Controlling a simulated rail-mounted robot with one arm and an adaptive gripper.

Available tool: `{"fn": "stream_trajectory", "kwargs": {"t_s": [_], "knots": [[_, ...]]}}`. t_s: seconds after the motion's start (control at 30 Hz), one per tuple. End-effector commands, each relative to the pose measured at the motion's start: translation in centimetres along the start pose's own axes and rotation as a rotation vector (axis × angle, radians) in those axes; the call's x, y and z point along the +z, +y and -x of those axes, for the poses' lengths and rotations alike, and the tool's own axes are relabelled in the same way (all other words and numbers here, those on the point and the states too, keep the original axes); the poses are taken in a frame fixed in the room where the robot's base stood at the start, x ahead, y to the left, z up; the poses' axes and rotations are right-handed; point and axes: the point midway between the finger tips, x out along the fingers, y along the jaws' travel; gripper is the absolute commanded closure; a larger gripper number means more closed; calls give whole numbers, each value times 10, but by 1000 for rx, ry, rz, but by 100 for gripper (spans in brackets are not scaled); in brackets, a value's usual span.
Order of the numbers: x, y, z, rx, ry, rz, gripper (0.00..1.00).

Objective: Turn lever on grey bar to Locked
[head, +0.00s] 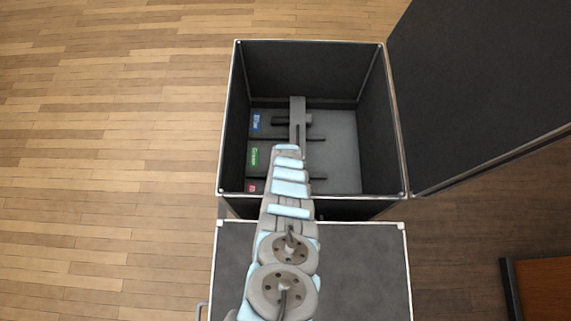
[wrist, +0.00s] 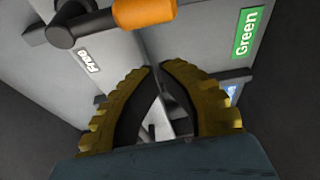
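In the wrist view, a lever (wrist: 88,28) has a dark round pivot and arm with an orange grip (wrist: 146,10), cut off by the top edge. It is mounted on the grey bar (wrist: 115,66), by a "Free" label (wrist: 88,61). No Locked label shows. My gripper (wrist: 160,66) has yellow-and-black fingers, drawn together with only a sliver between their tips. It holds nothing I can see and is apart from the orange grip. In the head view, the far part of the grey bar (head: 298,106) shows; my arm covers the lever and gripper.
The bar stands in an open dark case (head: 233,80) with tall walls and an open lid (head: 480,90) at right. Faders with Blue (head: 256,123), Green (head: 253,157) and red (head: 250,187) labels lie left of it. The case's right floor (head: 342,150) is clear.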

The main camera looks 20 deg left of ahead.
Motion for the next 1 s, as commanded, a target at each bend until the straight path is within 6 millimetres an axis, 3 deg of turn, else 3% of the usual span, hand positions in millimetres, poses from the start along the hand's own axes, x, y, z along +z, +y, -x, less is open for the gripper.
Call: {"fn": "stream_trajectory", "kwargs": {"t_s": [0.23,1.0], "knots": [[0,-1,30,-1,-5,0,100],[0,-1,82,0,-2,1,100]]}}
